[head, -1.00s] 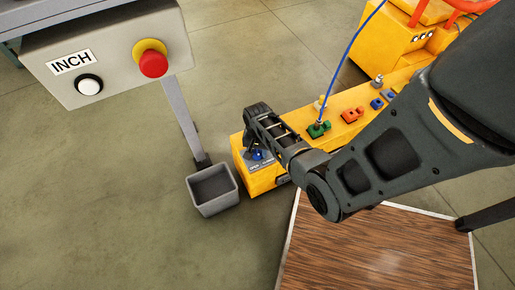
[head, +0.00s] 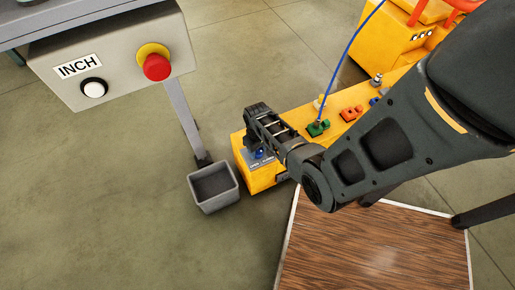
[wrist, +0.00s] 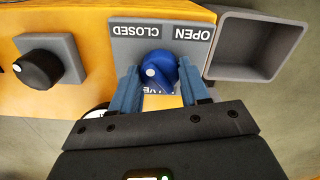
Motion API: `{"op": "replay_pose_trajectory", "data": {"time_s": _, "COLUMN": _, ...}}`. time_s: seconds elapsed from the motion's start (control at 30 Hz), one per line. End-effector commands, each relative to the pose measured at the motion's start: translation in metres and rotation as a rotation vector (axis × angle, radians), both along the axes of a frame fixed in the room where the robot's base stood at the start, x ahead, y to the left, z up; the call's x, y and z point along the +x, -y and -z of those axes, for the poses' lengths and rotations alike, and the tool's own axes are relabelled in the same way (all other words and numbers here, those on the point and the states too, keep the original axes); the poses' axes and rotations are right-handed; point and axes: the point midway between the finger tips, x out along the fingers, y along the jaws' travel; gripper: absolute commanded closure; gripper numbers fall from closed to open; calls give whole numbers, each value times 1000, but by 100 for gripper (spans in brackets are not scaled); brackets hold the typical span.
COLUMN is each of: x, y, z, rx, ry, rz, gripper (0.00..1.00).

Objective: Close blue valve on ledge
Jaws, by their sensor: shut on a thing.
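The blue valve (wrist: 160,70) is a round knob with a white dot, on a grey plate (wrist: 122,32) marked CLOSED and OPEN, which reads upside down in the wrist view. The plate is on the end of the yellow ledge (wrist: 65,100). My gripper (wrist: 159,74) is shut on the blue valve, one finger on each side of it. The white dot is on the knob's left part, below the CLOSED word. In the head view the valve (head: 259,154) shows just below my gripper, partly hidden by it.
A grey open bin (head: 213,188) stands beside the ledge's end. A black knob (wrist: 38,69) sits on the ledge beside the valve plate. A green fitting (head: 318,128) with a blue hose is farther along. A control box (head: 115,60) with a red button hangs at upper left.

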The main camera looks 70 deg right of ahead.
Motion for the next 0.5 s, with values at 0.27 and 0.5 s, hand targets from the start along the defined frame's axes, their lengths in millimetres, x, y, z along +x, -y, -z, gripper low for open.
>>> {"op": "replay_pose_trajectory", "data": {"time_s": 0.27, "x": 0, "y": -1, "z": 0, "rx": 2, "ry": -1, "rz": -93, "gripper": 85}}
{"op": "replay_pose_trajectory", "data": {"time_s": 0.5, "x": 0, "y": -1, "z": 1, "rx": 2, "ry": -1, "rz": -115, "gripper": 85}}
